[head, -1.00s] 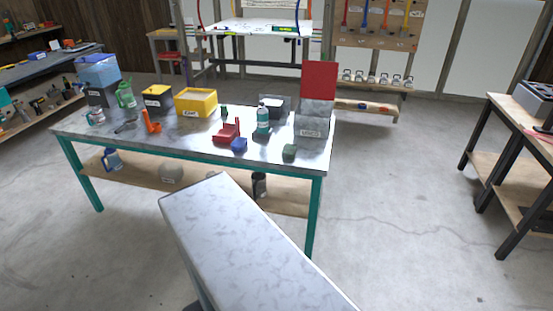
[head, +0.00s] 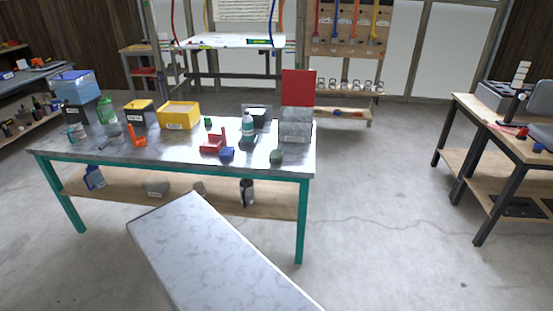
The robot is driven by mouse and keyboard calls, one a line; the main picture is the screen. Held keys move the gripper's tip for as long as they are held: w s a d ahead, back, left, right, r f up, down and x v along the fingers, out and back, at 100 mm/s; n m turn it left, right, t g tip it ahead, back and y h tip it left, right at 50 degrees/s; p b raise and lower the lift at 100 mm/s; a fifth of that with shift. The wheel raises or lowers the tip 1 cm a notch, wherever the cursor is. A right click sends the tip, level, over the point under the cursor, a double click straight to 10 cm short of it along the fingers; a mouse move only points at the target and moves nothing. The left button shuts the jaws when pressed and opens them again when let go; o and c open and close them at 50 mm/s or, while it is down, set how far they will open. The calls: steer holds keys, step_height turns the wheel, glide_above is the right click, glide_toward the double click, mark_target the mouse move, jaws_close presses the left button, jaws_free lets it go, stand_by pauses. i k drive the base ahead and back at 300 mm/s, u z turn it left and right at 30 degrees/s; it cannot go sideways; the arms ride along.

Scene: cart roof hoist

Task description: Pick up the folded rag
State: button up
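I cannot single out a folded rag for sure. On the steel-topped table (head: 190,160) with teal legs, a small blue lump (head: 227,153) and a small dark green lump (head: 276,157) lie near the front edge. Either could be cloth, but both are too small to tell. A grey bin with a raised red lid (head: 298,87) stands at the table's right end; its label is not readable. My gripper is not in view.
The table also holds a red tool (head: 213,146), a teal bottle (head: 247,127), yellow bin (head: 179,115), orange tool (head: 137,137) and blue-lidded bin (head: 78,85). A wooden bench (head: 470,120) stands at right. Open concrete floor (head: 380,190) lies between.

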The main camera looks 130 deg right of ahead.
mark_target(276, 157)
steer(key=u, duration=1.05)
steer(key=k, duration=0.15)
steer(key=z, duration=2.85)
steer(key=k, duration=0.15)
steer(key=z, duration=1.7)
steer(key=k, duration=0.65)
steer(key=u, duration=0.15)
steer(key=i, duration=0.1)
steer(key=z, duration=0.1)
